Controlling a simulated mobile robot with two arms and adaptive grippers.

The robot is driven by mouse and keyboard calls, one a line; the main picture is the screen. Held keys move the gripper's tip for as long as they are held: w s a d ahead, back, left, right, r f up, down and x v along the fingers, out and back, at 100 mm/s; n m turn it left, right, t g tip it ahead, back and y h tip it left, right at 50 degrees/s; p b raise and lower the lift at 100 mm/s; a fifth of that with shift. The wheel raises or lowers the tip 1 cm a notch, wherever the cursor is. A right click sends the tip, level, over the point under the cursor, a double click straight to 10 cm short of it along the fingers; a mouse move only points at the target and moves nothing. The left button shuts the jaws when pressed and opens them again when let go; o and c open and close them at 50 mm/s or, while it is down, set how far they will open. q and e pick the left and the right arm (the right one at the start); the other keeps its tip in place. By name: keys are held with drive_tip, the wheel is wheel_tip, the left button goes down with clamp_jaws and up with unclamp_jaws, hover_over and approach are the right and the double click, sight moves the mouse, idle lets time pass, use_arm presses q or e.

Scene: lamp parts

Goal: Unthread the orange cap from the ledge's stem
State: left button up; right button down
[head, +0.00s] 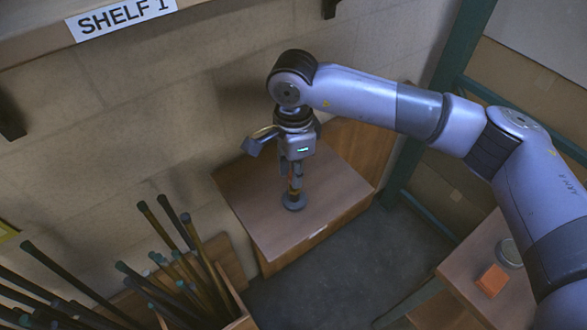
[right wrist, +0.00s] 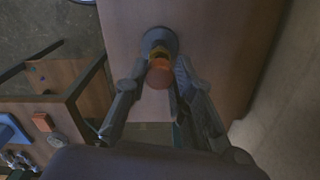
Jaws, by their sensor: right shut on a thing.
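The ledge (head: 340,190) is a brown wooden block against the wall. A stem with a dark round foot (head: 294,203) stands upright on it; the foot also shows in the right wrist view (right wrist: 158,38). The orange cap (right wrist: 160,74) is on top of the stem, between my fingers. My right gripper (head: 295,180) points straight down over the stem and is shut on the orange cap. In the right wrist view its two fingers (right wrist: 160,82) flank the cap. The fingers hide much of the cap and stem in the head view. My left gripper is not in view.
A crate (head: 240,318) with several dark-tipped rods stands at the lower left, in front of the ledge. A small table at the lower right holds an orange block (head: 492,280) and a round grey item (head: 509,253). A shelf (head: 30,35) hangs above left. Grey floor lies between.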

drive_tip(key=shift+f+n+b, duration=0.1)
drive_tip(key=shift+n+b, duration=1.6)
drive_tip(key=shift+d+n+b, duration=0.1)
drive_tip(key=shift+n+b, duration=0.95)
drive_tip(key=shift+n, duration=0.55)
drive_tip(key=shift+n+b, duration=0.7)
drive_tip(key=shift+b, duration=0.05)
drive_tip(key=n+b, duration=0.2)
drive_tip(key=n, duration=0.2)
drive_tip(key=shift+r+n+b, duration=0.2)
drive_tip(key=shift+n+b, duration=0.3)
drive_tip(key=shift+n, duration=0.3)
